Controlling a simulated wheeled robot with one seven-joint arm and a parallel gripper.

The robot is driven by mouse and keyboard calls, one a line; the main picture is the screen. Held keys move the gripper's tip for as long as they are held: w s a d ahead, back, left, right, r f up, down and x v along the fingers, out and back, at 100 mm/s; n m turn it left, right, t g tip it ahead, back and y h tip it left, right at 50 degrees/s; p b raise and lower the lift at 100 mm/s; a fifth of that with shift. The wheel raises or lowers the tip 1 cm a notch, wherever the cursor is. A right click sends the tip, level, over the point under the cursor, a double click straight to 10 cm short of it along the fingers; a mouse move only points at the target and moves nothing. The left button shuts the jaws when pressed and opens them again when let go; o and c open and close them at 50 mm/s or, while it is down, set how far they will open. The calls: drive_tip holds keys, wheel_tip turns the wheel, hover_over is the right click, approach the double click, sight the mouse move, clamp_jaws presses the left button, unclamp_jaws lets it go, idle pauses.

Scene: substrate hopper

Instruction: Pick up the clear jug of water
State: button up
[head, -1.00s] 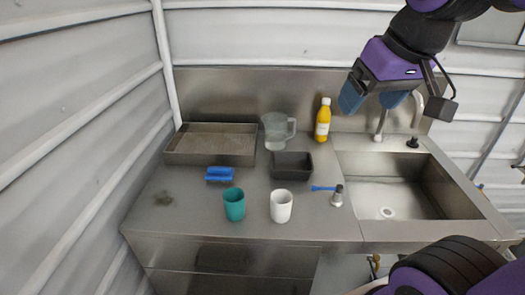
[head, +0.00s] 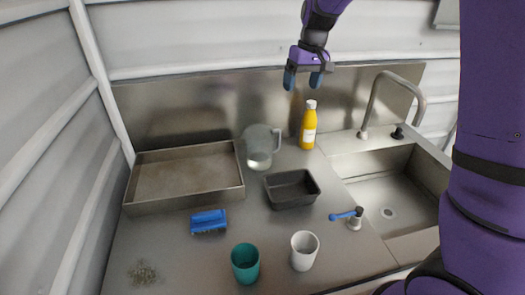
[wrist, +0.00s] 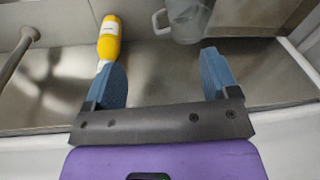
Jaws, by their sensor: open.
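The clear jug of water (head: 260,147) stands upright at the back of the steel counter, its handle toward the right. It also shows at the top of the wrist view (wrist: 188,16), partly cut off by the frame edge. My gripper (head: 308,80) is open and empty. It is in the air near the back wall, above and to the right of the jug. In the wrist view, my gripper's two blue fingers (wrist: 158,75) are wide apart with nothing between them, and the jug lies beyond them.
A yellow bottle (head: 309,125) stands close to the jug's right. A metal tray (head: 188,203) is to its left and a dark bin (head: 291,189) in front. A blue brush (head: 208,222), teal cup (head: 245,262) and white cup (head: 304,250) are nearer. The sink (head: 395,190) and tall faucet (head: 372,105) are right.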

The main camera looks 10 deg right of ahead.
drive_tip(key=n+g+h, duration=0.1)
hover_over(277, 131)
wheel_tip(277, 131, down, 13)
wheel_tip(277, 131, down, 6)
drive_tip(key=shift+r, duration=0.15)
drive_tip(key=f, duration=0.4)
drive_tip(key=shift+w+a+f, duration=0.1)
drive_tip(key=shift+w+f, duration=0.15)
drive_tip(key=shift+f, duration=0.15)
